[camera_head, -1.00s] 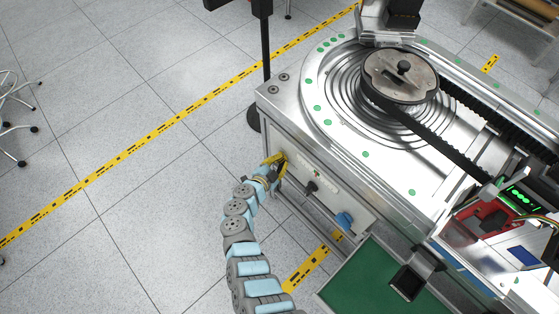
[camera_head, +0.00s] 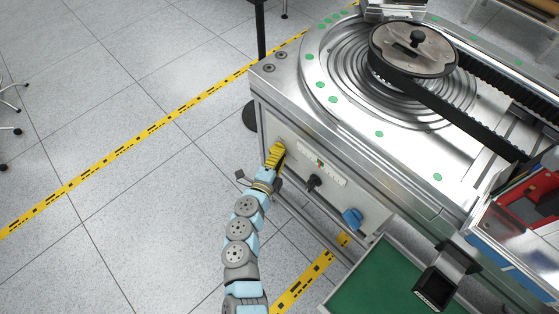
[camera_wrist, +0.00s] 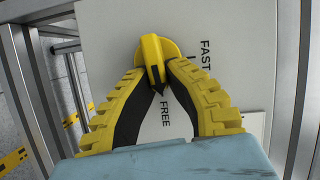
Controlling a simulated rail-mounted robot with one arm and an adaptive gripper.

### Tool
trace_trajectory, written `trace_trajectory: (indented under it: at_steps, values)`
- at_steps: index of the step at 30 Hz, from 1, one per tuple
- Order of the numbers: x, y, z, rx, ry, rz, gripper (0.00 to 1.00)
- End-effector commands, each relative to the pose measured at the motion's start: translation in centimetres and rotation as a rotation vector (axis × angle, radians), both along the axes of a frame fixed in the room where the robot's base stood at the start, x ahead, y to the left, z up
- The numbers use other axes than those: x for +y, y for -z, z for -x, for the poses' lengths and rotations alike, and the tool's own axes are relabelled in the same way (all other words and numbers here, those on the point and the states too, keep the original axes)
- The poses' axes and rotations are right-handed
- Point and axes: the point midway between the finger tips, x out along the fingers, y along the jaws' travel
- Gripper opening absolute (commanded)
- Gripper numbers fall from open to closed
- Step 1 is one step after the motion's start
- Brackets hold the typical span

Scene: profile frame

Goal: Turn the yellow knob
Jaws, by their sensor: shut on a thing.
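The yellow knob (camera_wrist: 155,52) is on the pale panel (camera_wrist: 225,40) in the wrist view, with a round base and a raised bar. The bar's dark tip points down the picture, towards the printed word FREE. The word FAST is printed to the right of the knob. My gripper (camera_wrist: 156,72) has its two yellow, black-lined fingers closed on both sides of the bar. In the head view, my gripper (camera_head: 276,156) is at the panel's left end, and I cannot make the knob out from the fingers there.
A black knob (camera_head: 314,183) and a blue knob (camera_head: 352,217) are farther right on the same panel. A green tray (camera_head: 375,285) lies at lower right. Metal frame posts (camera_wrist: 288,80) stand at both sides in the wrist view.

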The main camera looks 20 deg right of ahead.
Motion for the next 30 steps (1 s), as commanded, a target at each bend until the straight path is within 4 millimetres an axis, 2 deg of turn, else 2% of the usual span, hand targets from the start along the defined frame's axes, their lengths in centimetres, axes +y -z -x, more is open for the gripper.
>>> trace_trajectory:
  at_steps: [1,12,27,28,30]
  values:
    - [0.01,0.77,0.06,-0.022,0.0,-0.009,0.0]
    - [0.12,0.65,0.01,-0.115,-0.003,-0.045,0.0]
    - [0.12,0.51,0.01,-0.128,-0.002,-0.051,0.0]
    - [0.12,0.51,0.01,-0.128,-0.002,-0.051,0.16]
    - [0.11,0.5,0.0,-0.128,-0.002,-0.051,0.36]
